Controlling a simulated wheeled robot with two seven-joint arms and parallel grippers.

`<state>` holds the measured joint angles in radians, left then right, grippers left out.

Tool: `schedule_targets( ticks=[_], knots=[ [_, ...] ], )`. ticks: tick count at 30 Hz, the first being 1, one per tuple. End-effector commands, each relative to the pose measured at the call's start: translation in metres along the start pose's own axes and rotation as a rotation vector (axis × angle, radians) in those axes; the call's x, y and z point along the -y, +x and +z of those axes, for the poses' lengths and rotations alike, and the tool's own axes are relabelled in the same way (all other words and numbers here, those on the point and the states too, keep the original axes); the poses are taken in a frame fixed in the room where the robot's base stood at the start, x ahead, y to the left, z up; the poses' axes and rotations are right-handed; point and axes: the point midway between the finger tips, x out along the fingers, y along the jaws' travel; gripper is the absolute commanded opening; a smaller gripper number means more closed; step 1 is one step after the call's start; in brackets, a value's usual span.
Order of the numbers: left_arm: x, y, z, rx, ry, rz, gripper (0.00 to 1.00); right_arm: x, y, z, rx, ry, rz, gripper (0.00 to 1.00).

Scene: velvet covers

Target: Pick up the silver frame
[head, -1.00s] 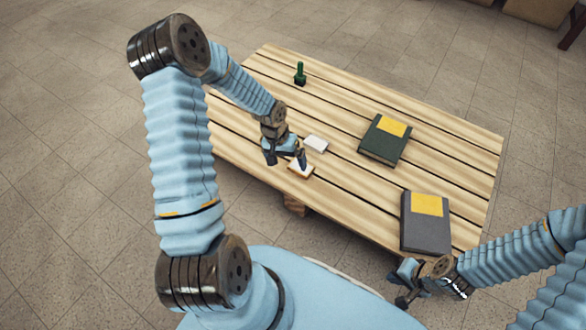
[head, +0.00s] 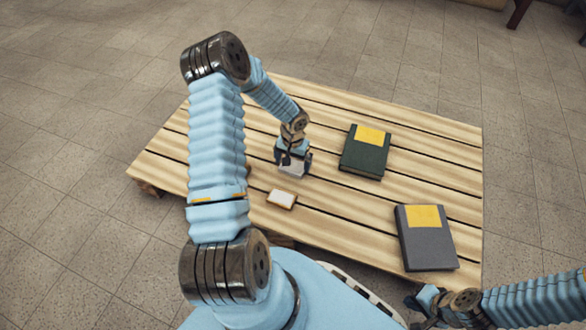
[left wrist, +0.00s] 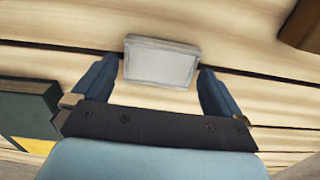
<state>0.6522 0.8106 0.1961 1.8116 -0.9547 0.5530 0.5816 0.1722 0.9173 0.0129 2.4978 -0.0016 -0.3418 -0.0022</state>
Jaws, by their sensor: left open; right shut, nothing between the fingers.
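The silver frame (head: 291,171) is a small, pale grey rectangle lying on the slatted wooden table. In the left wrist view the silver frame (left wrist: 160,63) shows between and slightly beyond the two open fingers (left wrist: 158,82), with a gap on both sides. My right gripper (head: 425,301) is shut and empty off the table's near right corner.
A dark green book (head: 362,160) lies right of my left gripper, and a grey book (head: 428,245) is at the near right. Both have yellow patches. The slatted table (head: 440,160) is clear toward its far right.

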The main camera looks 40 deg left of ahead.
Motion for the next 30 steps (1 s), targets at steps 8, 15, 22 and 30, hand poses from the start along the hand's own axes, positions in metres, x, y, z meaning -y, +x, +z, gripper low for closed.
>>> schedule_targets(
  ticks=[8, 15, 22, 30],
  knots=[
    [0.0, 0.015, -0.001, -0.002, -0.001, 0.0, 1.0, -0.001, 0.003, 0.0, -0.001, 0.0, 0.0, 0.0],
    [0.0, 0.015, -0.001, -0.002, 0.0, 0.0, 0.77, -0.001, 0.003, 0.0, -0.002, 0.0, 0.0, 0.0],
    [0.0, 0.015, -0.001, -0.002, 0.0, 0.0, 0.61, -0.001, 0.003, 0.0, -0.001, 0.0, 0.0, 0.0],
    [0.0, 0.004, -0.002, -0.003, 0.001, -0.001, 0.61, 0.0, 0.0, 0.0, -0.001, 0.0, 0.0, 0.0]
  ],
)
